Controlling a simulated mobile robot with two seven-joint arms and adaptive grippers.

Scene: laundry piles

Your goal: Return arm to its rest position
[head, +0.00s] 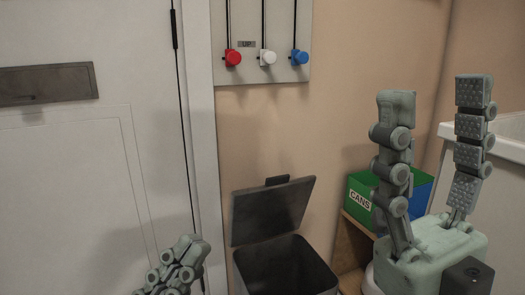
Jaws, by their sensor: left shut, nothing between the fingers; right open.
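My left gripper (185,252) shows at the bottom edge, left of the middle, in front of the white door. Its grey-green fingers are shut and hold nothing that I can see. The rest of it is cut off by the frame. My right gripper (434,98) stands at the right side with its two fingers pointing up. The fingers are spread wide apart and the space between them is empty. Its palm and a dark block show at the bottom right. Most of both arms is out of view.
A dark bin (285,268) with its lid (272,212) raised stands at the bottom middle. A green box marked CANS (360,200) sits on a wooden shelf, partly behind my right gripper. Red, white and blue knobs (267,58) hang on a wall panel. A white basin edge (510,148) is at right.

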